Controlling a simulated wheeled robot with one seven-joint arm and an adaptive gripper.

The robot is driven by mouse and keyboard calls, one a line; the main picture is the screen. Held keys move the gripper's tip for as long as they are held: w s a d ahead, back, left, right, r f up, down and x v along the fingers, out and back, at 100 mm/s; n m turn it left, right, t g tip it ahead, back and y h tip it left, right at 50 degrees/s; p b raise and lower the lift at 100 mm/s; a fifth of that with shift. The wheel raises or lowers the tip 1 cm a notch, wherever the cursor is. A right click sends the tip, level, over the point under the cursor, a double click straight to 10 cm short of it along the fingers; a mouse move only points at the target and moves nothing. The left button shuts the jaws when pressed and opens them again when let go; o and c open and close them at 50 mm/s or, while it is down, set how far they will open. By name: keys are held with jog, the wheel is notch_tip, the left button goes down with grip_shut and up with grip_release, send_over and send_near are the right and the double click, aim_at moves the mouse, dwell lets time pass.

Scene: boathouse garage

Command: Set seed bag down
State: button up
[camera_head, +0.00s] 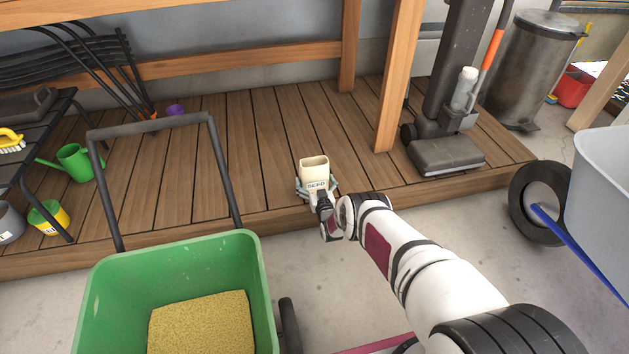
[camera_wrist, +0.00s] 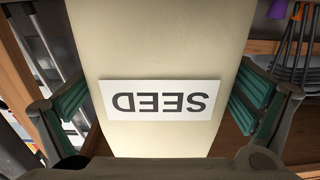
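The seed bag (camera_head: 315,170) is a cream, upright, open-topped bag with a "SEED" label. It is at the front part of the wooden deck (camera_head: 270,140) in the head view; I cannot tell whether its base touches the boards. In the wrist view the bag (camera_wrist: 160,50) fills the middle, its label upside down. My gripper (camera_head: 316,190) has its green-padded fingers on either side of the bag, and in the wrist view (camera_wrist: 163,100) the finger ends appear to meet its sides. The bag's underside is hidden.
A green cart (camera_head: 250,290) holding a yellowish block (camera_head: 203,325) stands at front left. A wooden post (camera_head: 398,80) and an upright vacuum (camera_head: 445,150) are to the right. A green watering can (camera_head: 76,162) is at left. Deck boards around the bag are clear.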

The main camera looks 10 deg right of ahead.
jog(key=s, duration=1.2)
jog(key=shift+d, duration=0.1)
dwell(0.4)
grip_shut()
dwell(1.0)
dwell(0.3)
